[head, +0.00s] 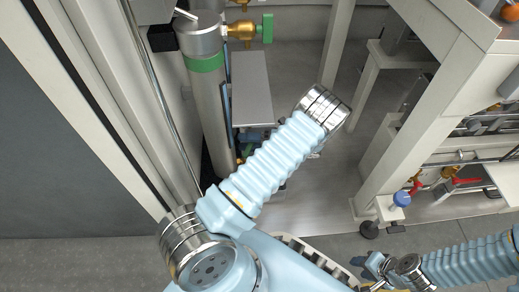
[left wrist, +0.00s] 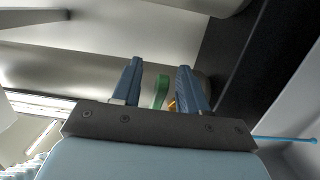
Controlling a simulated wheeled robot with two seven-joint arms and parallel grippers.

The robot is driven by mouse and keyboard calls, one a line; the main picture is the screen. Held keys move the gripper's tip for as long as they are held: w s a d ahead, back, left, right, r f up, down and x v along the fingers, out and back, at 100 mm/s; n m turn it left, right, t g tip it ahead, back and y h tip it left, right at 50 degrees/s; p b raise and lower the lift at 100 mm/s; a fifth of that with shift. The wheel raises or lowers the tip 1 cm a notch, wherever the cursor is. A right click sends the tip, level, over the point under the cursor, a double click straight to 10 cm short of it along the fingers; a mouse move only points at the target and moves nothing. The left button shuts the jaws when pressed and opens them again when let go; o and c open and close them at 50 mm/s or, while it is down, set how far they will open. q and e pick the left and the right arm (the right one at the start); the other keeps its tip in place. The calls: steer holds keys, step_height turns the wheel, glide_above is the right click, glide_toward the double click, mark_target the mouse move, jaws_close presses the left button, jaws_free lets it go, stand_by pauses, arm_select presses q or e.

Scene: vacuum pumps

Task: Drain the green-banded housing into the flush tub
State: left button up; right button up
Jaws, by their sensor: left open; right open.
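The green-banded housing (head: 207,95) is a tall grey cylinder standing upright at upper left in the head view. A brass valve (head: 241,31) with a green handle (head: 268,28) sticks out near its top. Another small green and brass fitting (head: 240,158) shows low down, partly behind my left arm. My left gripper is mostly hidden under that arm in the head view. In the left wrist view it (left wrist: 160,65) is open and empty, with a green handle (left wrist: 160,92) showing between its fingers; contact cannot be told. My right gripper (head: 368,272) is open at lower right. I cannot identify the flush tub.
A flat grey panel or box (head: 251,88) stands just right of the housing. A pale frame (head: 400,150) with pipes and red-handled valves (head: 464,181) fills the right. A blue-capped fitting (head: 401,198) is by its leg. A post runs along the left. Floor between is clear.

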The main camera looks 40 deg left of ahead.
arm_select(q)
steer(key=shift+w+d, duration=0.1)
steer(key=shift+d, duration=0.05)
steer(key=shift+v, duration=0.8)
steer(key=b+v, duration=0.1)
steer(key=v, duration=0.5)
stand_by(0.4)
steer(key=shift+d, duration=0.1)
